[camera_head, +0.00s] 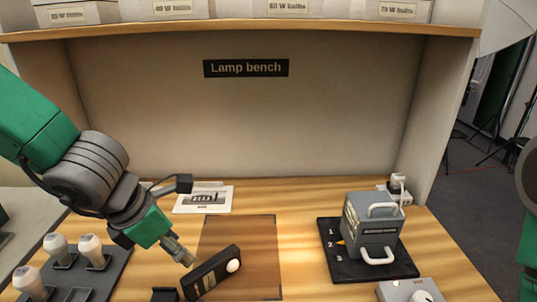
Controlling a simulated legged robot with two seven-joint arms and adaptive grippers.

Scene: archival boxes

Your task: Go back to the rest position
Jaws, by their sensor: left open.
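My left arm, green and dark grey, comes in from the left over the bench. I cannot tell whether the tips touch the device. Nothing shows held in the gripper. A bit of my right arm shows at the right edge; its gripper is out of view.
White bulbs (92,250) stand in a dark rack (115,268) at left. A brown mat (255,235) lies mid-bench. A grey box with white handles (370,225) stands on a black base (345,268) at right. A grey unit (408,291) is in front. A shelf (300,27) holds boxes above.

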